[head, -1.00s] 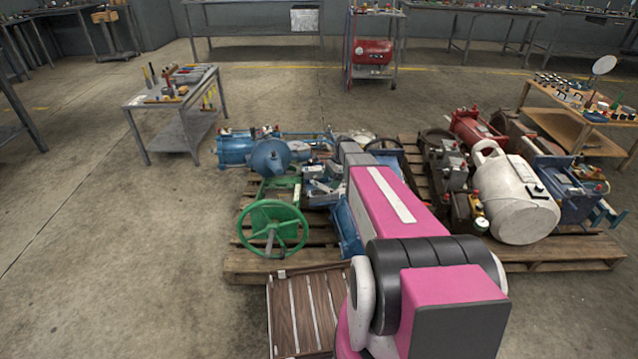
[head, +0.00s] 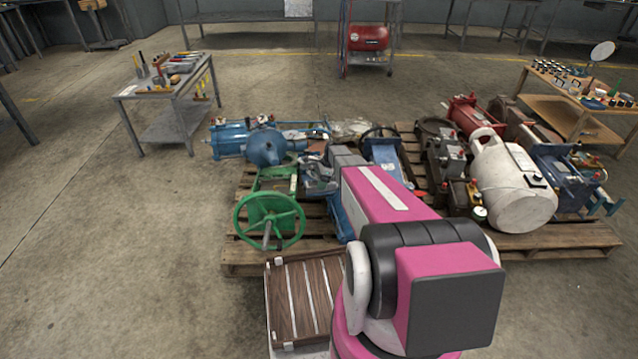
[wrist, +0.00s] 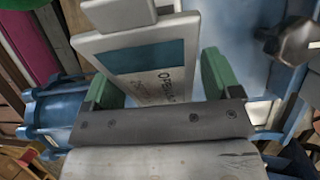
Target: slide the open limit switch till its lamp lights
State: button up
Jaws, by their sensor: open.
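In the wrist view a pale grey box with a teal band and a label beginning "OPEN" (wrist: 150,72) appears to be the open limit switch. My gripper (wrist: 157,82) has its two green fingers on either side of this box, apart from each other. I cannot tell whether either finger touches it. The grey palm bar hides the near end of the box. No lit lamp can be made out. In the head view my pink arm reaches over the left pallet (head: 243,262) and hides the switch and gripper.
A green handwheel (head: 270,222) and a blue actuator (head: 229,140) sit on the left pallet. In the wrist view a metal bolt head (wrist: 290,40) lies right of the box.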

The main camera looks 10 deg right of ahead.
jog(key=shift+s+a+f, duration=0.1)
jog(key=shift+a+f, duration=0.05)
jog(key=shift+f, duration=0.3)
jog(key=c, duration=1.2)
jog(key=shift+w, duration=0.5)
jog(key=shift+c, duration=0.3)
jog(key=o, duration=1.3)
jog(key=shift+c, duration=0.2)
jog(key=v, duration=1)
jog(key=shift+r, duration=0.4)
